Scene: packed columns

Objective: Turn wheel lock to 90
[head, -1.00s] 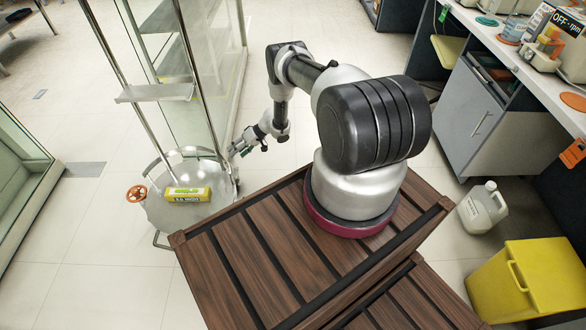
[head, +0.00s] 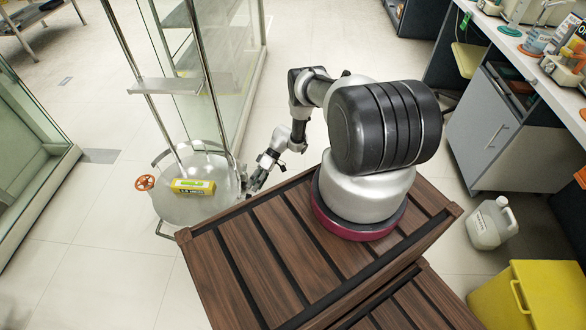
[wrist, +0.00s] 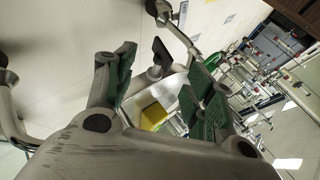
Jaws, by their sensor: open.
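A small orange handwheel (head: 145,182) sits at the left edge of a round, shiny metal cart base (head: 190,207) in the head view. I cannot tell whether it is the wheel lock, and no angle marking can be read. My gripper (head: 257,174) is at the right edge of the cart base, across from the handwheel, pointing down and left. In the wrist view my gripper (wrist: 160,85) is open, its green-padded fingers apart with nothing clearly held. A dark flat piece (wrist: 162,52) on a pale metal part shows beyond the fingers.
A yellow box (head: 193,187) lies on the cart base. Tall metal poles and a small shelf (head: 165,86) rise above it. A glass case (head: 225,60) stands behind. A yellow bin (head: 535,295) and white jug (head: 490,222) are at right.

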